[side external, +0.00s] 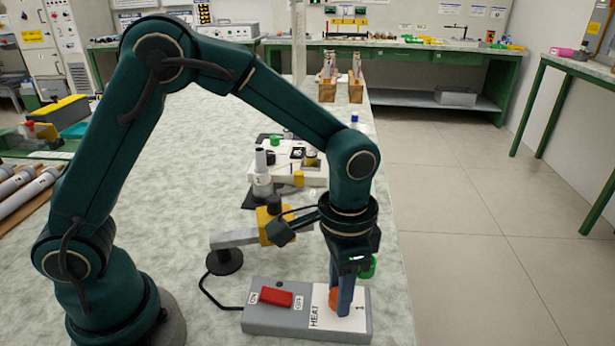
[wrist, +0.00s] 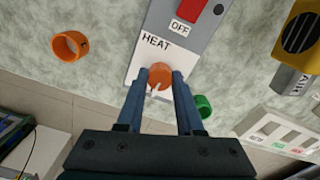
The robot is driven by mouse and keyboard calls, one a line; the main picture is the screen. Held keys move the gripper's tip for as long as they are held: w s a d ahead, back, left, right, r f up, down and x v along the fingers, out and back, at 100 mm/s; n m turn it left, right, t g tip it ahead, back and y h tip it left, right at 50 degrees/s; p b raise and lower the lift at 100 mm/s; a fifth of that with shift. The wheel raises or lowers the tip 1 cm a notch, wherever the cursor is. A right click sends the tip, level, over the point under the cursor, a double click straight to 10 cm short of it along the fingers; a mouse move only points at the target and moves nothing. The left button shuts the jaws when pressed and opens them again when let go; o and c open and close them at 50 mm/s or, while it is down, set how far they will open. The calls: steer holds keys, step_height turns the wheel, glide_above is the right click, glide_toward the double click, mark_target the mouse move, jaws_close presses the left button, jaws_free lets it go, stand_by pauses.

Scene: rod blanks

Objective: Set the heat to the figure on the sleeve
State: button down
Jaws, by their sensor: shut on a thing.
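The grey control box (side external: 260,320) stands near the table's front right, with a red switch (side external: 276,297) between ON and OFF labels and a white HEAT plate. My gripper (side external: 340,305) points down over the plate. Its blue fingers are shut on the orange heat knob (side external: 333,298); the knob also shows between the fingers in the wrist view (wrist: 159,76). A pale pointer mark shows on the knob, but the dial figures are hidden or too small to read. An orange ring-shaped sleeve (wrist: 70,47) lies apart on the table, with a small unreadable dark mark.
A green ring (wrist: 204,105) lies close beside my right finger in the wrist view. A yellow and grey heat tool (side external: 268,226) stands behind the box, its black cable running to the box. A white tray (side external: 312,178) is farther back. The table's right edge is close to the box.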

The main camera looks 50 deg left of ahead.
steer(key=shift+r, duration=0.1)
steer(key=c, duration=0.5)
jaws_free()
steer(key=shift+c, duration=0.2)
steer(key=shift+r, duration=2.55)
